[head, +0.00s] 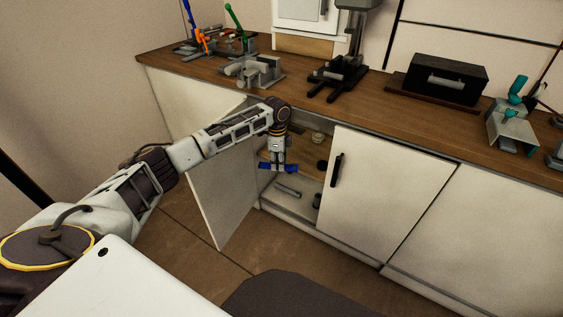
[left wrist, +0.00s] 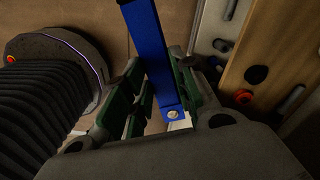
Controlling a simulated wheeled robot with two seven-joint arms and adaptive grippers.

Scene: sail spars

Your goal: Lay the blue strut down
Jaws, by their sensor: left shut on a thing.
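The blue strut (left wrist: 150,55) is a flat bar with a round hole or pin near its end. In the left wrist view it runs from the top edge down between the green-padded fingers of my left gripper (left wrist: 160,95), which is shut on it. In the head view the strut (head: 266,167) shows as a short blue piece at the tip of my left gripper (head: 278,165), in front of the open cabinet. Part of the strut is hidden by the gripper. My right gripper is not in view.
The open cabinet (head: 284,204) has a shelf and a floor with small grey parts. Above is a wooden worktop (head: 395,115) with vises, a drill press stand and a black toolbox (head: 436,80).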

